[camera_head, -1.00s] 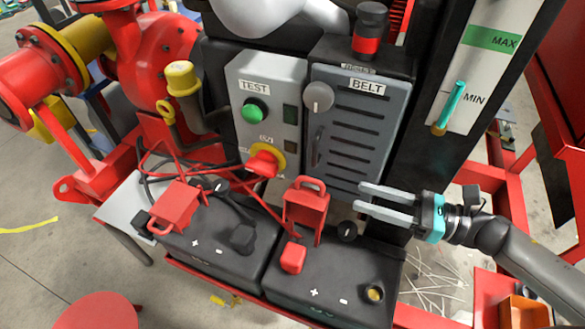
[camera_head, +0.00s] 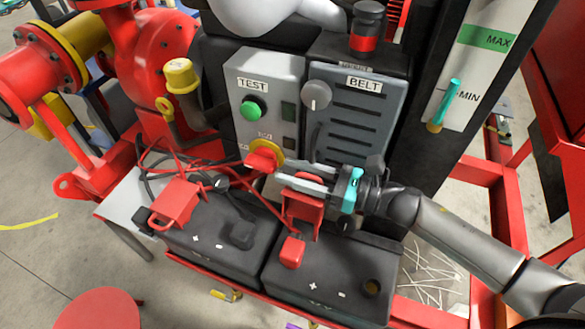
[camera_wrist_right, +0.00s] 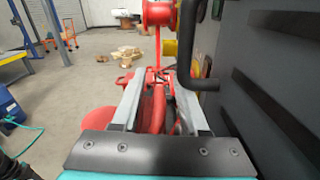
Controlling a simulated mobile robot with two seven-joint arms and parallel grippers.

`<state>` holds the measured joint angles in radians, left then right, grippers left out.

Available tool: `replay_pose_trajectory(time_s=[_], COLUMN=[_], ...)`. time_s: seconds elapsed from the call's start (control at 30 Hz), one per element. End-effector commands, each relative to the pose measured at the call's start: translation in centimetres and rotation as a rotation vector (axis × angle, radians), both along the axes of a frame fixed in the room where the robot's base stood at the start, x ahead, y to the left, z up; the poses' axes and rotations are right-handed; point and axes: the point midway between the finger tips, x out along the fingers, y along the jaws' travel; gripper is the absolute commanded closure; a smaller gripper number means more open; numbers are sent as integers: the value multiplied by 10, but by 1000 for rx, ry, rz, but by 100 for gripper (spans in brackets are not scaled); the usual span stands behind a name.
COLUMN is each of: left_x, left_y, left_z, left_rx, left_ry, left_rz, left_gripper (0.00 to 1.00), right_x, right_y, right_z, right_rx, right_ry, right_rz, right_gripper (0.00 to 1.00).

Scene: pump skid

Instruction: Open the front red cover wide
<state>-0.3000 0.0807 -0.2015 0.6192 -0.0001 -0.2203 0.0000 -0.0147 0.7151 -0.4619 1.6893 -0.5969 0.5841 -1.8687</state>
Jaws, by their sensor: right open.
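A red cover (camera_head: 303,208) stands raised on the right-hand black battery (camera_head: 330,275), with its upper part hidden behind my right gripper. My right gripper (camera_head: 292,174) reaches in from the right, fingers pointing left, at the top of this cover. It is open; in the right wrist view a red bar (camera_wrist_right: 154,108) shows between the fingers (camera_wrist_right: 158,86). I cannot tell whether they touch it. A second red cover (camera_head: 176,203) sits on the left-hand battery (camera_head: 205,245). Which one counts as front is not clear. My left gripper is not in view.
Red cables (camera_head: 215,178) run between the batteries. Behind the gripper stand the grey BELT panel (camera_head: 355,125) and the TEST panel (camera_head: 265,90), with a red-yellow knob (camera_head: 264,157) close to the fingertips. A red frame (camera_head: 490,175) stands on the right.

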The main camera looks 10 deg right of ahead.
Motion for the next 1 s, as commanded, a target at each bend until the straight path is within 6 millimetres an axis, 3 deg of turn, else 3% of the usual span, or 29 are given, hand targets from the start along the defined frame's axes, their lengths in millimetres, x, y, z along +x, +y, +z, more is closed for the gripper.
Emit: replay_pose_trajectory(time_s=[0.37, 0.77, 1.0], left_x=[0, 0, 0], left_y=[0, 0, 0], left_z=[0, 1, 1], left_rx=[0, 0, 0], left_ry=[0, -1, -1], left_rz=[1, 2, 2], left_gripper=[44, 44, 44], right_x=[3, 3, 3], right_y=[5, 4, 4], right_z=[0, 0, 0], right_rx=[1, 1, -1], right_ry=[1, 1, 1], right_rz=[0, 0, -1], right_gripper=[56, 99, 100])
